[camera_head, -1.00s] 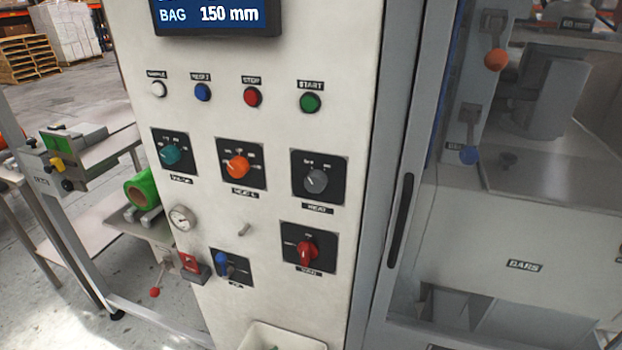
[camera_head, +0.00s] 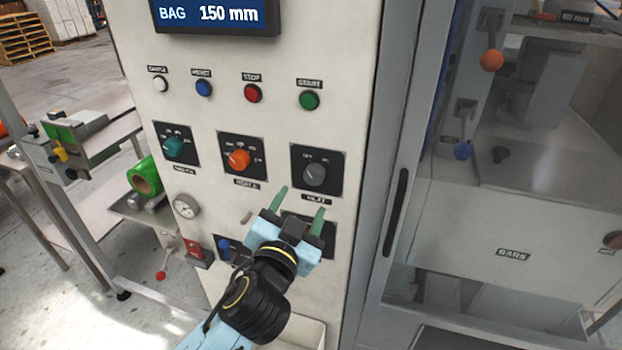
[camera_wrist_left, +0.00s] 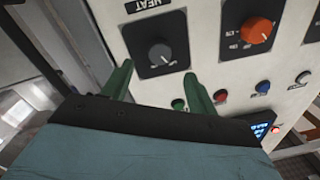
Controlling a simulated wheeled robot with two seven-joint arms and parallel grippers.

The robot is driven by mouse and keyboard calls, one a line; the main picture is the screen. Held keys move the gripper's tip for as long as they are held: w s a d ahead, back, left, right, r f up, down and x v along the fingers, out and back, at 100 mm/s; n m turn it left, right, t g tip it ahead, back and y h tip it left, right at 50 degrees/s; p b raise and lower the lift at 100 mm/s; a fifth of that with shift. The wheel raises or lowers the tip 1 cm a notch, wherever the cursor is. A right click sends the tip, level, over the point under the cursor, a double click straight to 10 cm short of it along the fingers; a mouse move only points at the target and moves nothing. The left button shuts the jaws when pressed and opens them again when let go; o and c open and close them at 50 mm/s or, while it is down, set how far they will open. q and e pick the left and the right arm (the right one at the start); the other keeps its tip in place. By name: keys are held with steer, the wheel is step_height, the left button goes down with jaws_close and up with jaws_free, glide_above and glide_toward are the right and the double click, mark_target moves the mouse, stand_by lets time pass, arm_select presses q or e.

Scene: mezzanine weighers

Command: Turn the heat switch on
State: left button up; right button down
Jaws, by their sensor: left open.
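The heat switch (camera_head: 314,174) is a grey rotary knob on a black square plate, on the right side of the cream control panel. Its label shows below it. In the left wrist view the knob (camera_wrist_left: 160,54) sits just beyond my fingers, under the word HEAT. My left gripper (camera_head: 299,205) is open, its two green fingers pointing up at the panel, just below the heat switch and apart from it. My right gripper is not in view.
An orange knob (camera_head: 239,160) and a teal knob (camera_head: 173,147) are left of the heat switch. A row of buttons, including green START (camera_head: 309,100), runs above. A pressure gauge (camera_head: 186,206) sits lower left. A glazed door with a black handle (camera_head: 397,212) stands right.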

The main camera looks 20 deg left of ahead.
mark_target(312, 180)
arm_select(q)
steer(key=w, duration=0.7)
steer(key=shift+w+a+p, duration=0.1)
steer(key=shift+w+p, duration=0.3)
steer(key=c, duration=1)
